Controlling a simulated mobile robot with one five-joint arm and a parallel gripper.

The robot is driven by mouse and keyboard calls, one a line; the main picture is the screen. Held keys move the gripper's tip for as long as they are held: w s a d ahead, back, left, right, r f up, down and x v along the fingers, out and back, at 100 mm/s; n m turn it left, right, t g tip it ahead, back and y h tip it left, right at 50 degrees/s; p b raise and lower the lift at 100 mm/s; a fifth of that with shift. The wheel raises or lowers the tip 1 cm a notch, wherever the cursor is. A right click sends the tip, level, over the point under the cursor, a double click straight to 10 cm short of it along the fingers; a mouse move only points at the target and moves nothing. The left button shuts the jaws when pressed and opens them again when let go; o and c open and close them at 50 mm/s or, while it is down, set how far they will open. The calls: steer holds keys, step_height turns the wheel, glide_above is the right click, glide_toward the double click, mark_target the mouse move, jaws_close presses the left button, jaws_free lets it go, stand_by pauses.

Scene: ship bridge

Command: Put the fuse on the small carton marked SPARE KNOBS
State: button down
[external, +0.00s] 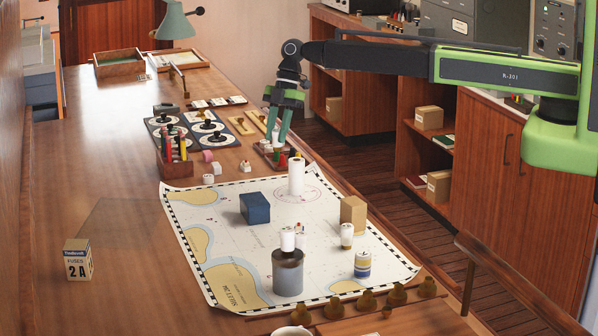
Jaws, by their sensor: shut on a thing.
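My gripper (278,141) hangs pointing down above the small wooden tray at the right edge of the desk. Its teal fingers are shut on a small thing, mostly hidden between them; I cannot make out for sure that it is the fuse. A small tan carton (353,216) stands on the chart, to the right of and nearer than my gripper. No SPARE KNOBS marking can be read on it. A white and blue carton (77,260) at the front left reads FUSES 2A.
The small tray (268,154) holds coloured pieces. A rack of coloured pens (175,165) stands left. The desk's left side is mostly clear.

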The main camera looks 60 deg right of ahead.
steer(key=shift+s+d+r, duration=0.1)
steer(key=shift+d+r, duration=0.15)
steer(key=shift+d, duration=0.2)
